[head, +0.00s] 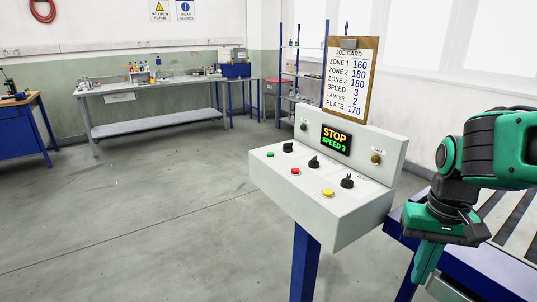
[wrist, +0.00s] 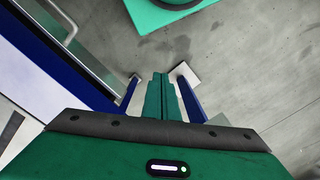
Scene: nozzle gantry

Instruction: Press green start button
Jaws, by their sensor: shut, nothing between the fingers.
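The green start button (head: 270,155) is a small round button at the left of the sloped face of a white control console (head: 318,212). The console stands on a blue post, and its display (head: 336,140) reads STOP and SPEED 3. My gripper (head: 424,270) hangs at the right, pointing down, well apart from the console. Its green fingers are closed together with nothing between them, as the wrist view (wrist: 160,98) also shows. The button is not visible in the wrist view.
A red button (head: 295,171), a yellow button (head: 327,193) and black knobs share the console face. A job card clipboard (head: 351,80) stands above it. A blue-framed table (head: 455,262) is beneath my arm. Open floor (head: 150,210) lies left of the console.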

